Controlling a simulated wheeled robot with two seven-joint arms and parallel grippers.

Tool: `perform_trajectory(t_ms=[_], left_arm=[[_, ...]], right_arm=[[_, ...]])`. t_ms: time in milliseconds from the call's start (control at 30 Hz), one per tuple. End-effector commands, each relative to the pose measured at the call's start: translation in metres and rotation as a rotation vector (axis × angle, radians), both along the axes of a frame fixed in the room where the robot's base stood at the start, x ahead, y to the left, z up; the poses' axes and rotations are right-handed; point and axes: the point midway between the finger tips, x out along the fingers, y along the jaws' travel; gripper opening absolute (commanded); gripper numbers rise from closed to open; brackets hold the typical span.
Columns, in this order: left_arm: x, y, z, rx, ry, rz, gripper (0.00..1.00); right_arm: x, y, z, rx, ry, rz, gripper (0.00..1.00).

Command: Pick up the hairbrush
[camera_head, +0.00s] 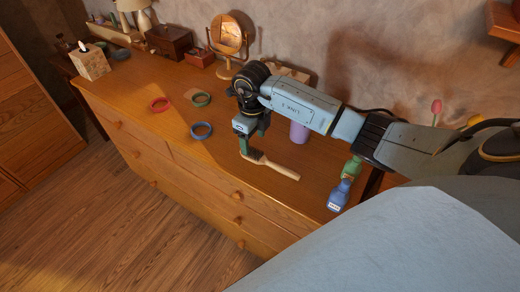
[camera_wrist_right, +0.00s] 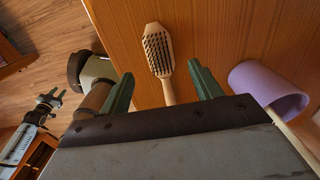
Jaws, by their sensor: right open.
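The hairbrush (camera_head: 282,171) lies on the wooden dresser top near its front edge, bristles up, with a pale wooden handle pointing right. In the right wrist view the hairbrush (camera_wrist_right: 158,52) has its dark-bristled head ahead of the fingers, and its handle runs back between them. My right gripper (camera_head: 254,145) is open above the brush, close to its bristle end. Its green fingers (camera_wrist_right: 162,90) stand on either side of the handle, with nothing held. The near end of the handle is hidden by the gripper body in the wrist view. My left gripper is not seen in the head view.
A purple cup (camera_head: 299,131) stands behind the brush, close to my right arm. Blue (camera_head: 340,194) and green (camera_head: 352,168) bottles stand to the right. A mirror (camera_head: 228,38) stands at the back.

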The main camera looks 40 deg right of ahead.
Motion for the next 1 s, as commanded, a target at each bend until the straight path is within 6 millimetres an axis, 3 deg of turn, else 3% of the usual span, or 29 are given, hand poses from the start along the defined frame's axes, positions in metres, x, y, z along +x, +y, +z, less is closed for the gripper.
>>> perform_trajectory(t_ms=[100, 300, 600, 900, 1000], left_arm=[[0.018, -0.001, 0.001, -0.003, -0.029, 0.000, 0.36], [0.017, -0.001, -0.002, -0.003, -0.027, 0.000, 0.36], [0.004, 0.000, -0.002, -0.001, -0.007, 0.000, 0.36], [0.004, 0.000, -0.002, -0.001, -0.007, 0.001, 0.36], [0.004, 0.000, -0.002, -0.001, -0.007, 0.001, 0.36]], right_arm=[[0.000, 0.002, -0.019, 0.003, 0.006, -0.002, 0.64], [0.001, 0.002, -0.044, 0.002, 0.004, 0.000, 0.64], [0.002, 0.002, -0.047, 0.001, 0.001, 0.001, 0.62], [0.002, 0.002, -0.047, 0.001, 0.001, 0.001, 0.23], [0.002, 0.002, -0.047, 0.001, 0.001, 0.001, 0.15]])
